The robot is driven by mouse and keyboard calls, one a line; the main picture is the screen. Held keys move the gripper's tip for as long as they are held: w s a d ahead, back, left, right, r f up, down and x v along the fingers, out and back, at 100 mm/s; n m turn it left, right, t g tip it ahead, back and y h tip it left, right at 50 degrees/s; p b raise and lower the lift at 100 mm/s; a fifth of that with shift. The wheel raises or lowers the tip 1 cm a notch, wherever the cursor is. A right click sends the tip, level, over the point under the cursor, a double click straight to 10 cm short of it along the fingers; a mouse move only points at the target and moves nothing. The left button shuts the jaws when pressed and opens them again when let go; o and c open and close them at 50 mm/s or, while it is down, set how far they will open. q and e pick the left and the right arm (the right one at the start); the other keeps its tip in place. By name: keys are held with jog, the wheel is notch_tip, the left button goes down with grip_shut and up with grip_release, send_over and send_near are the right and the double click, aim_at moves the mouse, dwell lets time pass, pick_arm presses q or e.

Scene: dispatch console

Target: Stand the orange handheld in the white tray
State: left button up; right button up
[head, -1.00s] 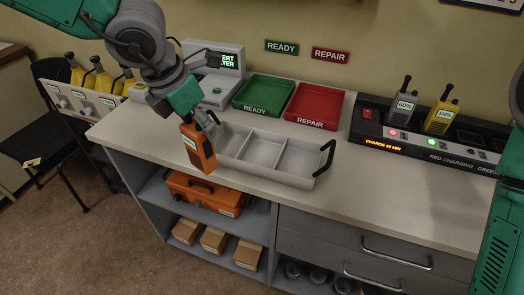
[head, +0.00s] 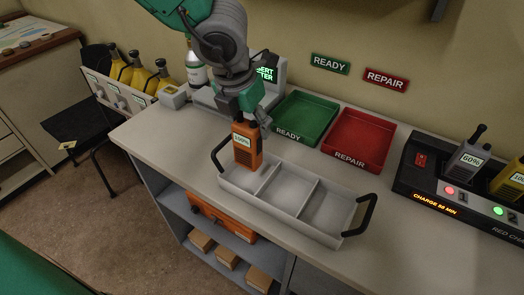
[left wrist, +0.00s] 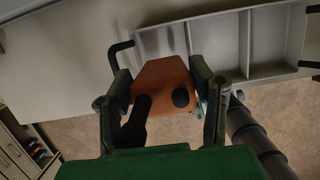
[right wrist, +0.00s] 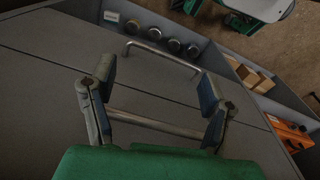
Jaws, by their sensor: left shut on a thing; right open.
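The orange handheld (head: 246,145) is upright, with a 100% label on its front. My left gripper (head: 243,112) is shut on its upper part. The white tray (head: 290,205) lies on the counter, with three compartments and black end handles. In the head view the handheld's lower end overlaps the left compartment; I cannot tell whether it touches the floor. In the left wrist view the fingers (left wrist: 165,90) clasp the handheld (left wrist: 160,75) from both sides, with the tray (left wrist: 215,40) behind. My right gripper (right wrist: 155,90) is open and empty over the grey drawer fronts.
A green READY bin (head: 303,120) and a red REPAIR bin (head: 358,141) stand behind the tray. A charger (head: 440,190) with handhelds is at right. A terminal (head: 270,75) stands behind my left arm. An orange case (head: 222,220) sits on the shelf below.

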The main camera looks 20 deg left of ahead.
aim_at(253, 141)
pick_arm(q)
jog(key=x, duration=0.3)
jog(key=b+x, duration=0.1)
jog(key=shift+s+d+f, duration=0.15)
jog(key=shift+s+f, duration=0.15)
jog(key=shift+f, duration=0.3)
jog(key=shift+f, duration=0.1)
jog(key=o, duration=1.4)
